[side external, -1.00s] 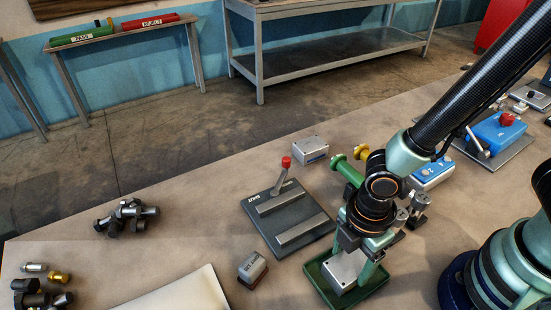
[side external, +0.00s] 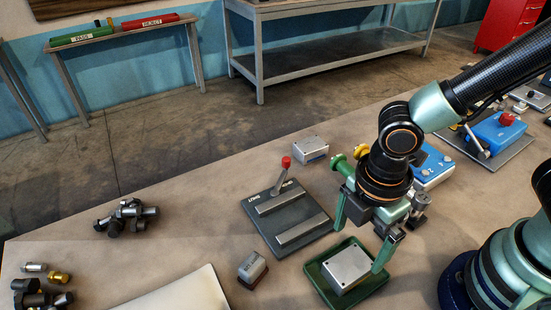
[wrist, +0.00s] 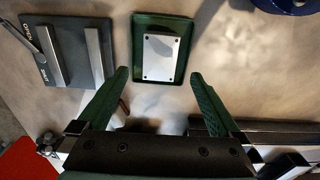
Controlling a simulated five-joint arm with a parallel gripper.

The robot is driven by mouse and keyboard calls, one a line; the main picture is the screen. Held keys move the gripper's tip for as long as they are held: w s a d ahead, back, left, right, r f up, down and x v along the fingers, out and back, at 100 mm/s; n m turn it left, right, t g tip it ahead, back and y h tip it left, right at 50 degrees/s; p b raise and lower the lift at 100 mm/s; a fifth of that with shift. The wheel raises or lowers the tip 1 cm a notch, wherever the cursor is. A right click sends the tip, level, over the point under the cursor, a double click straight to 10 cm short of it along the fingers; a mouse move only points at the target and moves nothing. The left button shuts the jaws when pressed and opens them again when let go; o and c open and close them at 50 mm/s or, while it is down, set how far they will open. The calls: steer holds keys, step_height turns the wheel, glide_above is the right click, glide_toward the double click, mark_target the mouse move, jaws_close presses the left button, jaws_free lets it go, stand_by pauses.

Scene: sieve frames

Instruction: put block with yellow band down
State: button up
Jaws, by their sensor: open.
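A silver-grey block (side external: 346,266) lies flat in a shallow green tray (side external: 318,285) on the bench. In the wrist view the block (wrist: 161,57) shows a pale top with small dark corner screws, inside the tray (wrist: 138,30). I cannot make out a yellow band on it. My gripper (side external: 358,250) is open and empty above the tray. Its spread fingers also show in the wrist view (wrist: 160,74), with the block beyond and between their tips. In the side view the right finger overlaps the block's right edge.
A dark fixture (side external: 287,218) with two rails and a red-knobbed lever stands left of the tray. A small grey block (side external: 252,269) sits nearer, another block (side external: 310,149) behind. A blue box (side external: 434,167) is at right.

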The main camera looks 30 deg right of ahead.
step_height(320, 180, up, 5)
steer(key=w+d+r+m+t, duration=0.2)
steer(key=w+d+r+m, duration=0.2)
steer(key=d+m, duration=0.5)
steer(key=w+d+r+m+t, duration=0.3)
steer(key=w+d+r+m, duration=0.2)
steer(key=d+m, duration=0.4)
steer(key=shift+w+r+t, duration=0.25)
steer(key=shift+r+t, duration=0.05)
steer(key=shift+r, duration=0.45)
